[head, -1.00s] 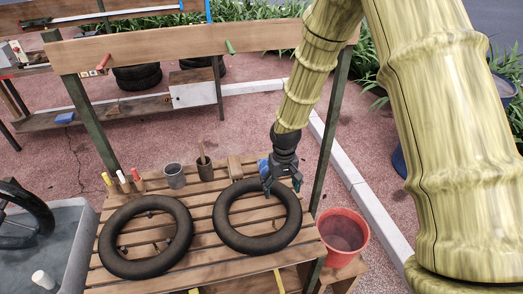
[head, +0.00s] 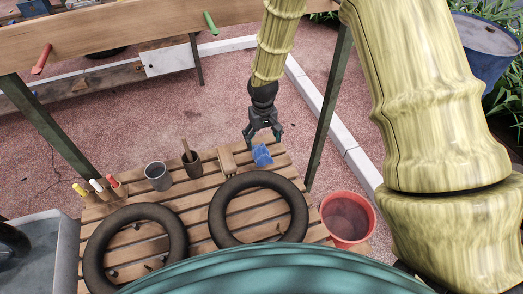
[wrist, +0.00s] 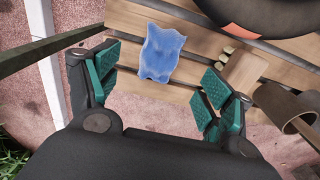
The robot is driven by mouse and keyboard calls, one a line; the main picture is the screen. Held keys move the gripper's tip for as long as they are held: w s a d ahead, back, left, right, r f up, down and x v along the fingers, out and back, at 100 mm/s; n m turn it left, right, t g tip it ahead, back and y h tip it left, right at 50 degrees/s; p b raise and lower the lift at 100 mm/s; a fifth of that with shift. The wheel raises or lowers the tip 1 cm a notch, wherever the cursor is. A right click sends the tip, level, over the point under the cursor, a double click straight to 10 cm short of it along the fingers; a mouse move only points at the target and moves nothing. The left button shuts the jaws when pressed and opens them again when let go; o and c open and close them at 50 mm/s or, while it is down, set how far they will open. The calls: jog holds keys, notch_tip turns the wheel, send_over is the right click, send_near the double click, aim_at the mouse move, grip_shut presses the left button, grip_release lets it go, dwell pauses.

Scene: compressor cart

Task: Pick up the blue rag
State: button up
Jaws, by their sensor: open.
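The blue rag (head: 262,155) lies on the slatted wooden bench top (head: 205,205), near its far right edge. It also shows in the wrist view as a small crumpled blue cloth (wrist: 161,52), flat on the slats. My gripper (head: 265,140) is above and just beyond the rag, at the far edge of the bench. In the wrist view my gripper (wrist: 160,84) has its green-padded fingers spread wide. The rag appears ahead of the gap between them, nearer the left finger, and nothing is held.
A wooden block (head: 227,162) sits just left of the rag. A brown cup (head: 193,168) and a grey cup (head: 158,178) stand further left. Two black tires (head: 300,205) (head: 94,272) lie in front. A green bench post (head: 328,115) rises at right, with a red bucket (head: 347,218) below.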

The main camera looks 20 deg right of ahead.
aim_at(261, 150)
jog(key=f, duration=0.1)
jog(key=w+f, duration=0.1)
jog(key=f, duration=0.1)
jog(key=shift+w+f, duration=0.1)
jog(key=shift+w, duration=0.15)
jog(key=shift+s+p, duration=0.3)
jog(key=shift+p, duration=0.05)
jog(key=shift+s+a+f, duration=0.1)
jog(key=shift+s, duration=0.05)
jog(key=f+p, duration=0.2)
jog(key=shift+w+f, duration=0.25)
jog(key=shift+f, duration=0.05)
jog(key=shift+s+f, duration=0.15)
jog(key=shift+f, duration=0.95)
jog(key=c, duration=1.1)
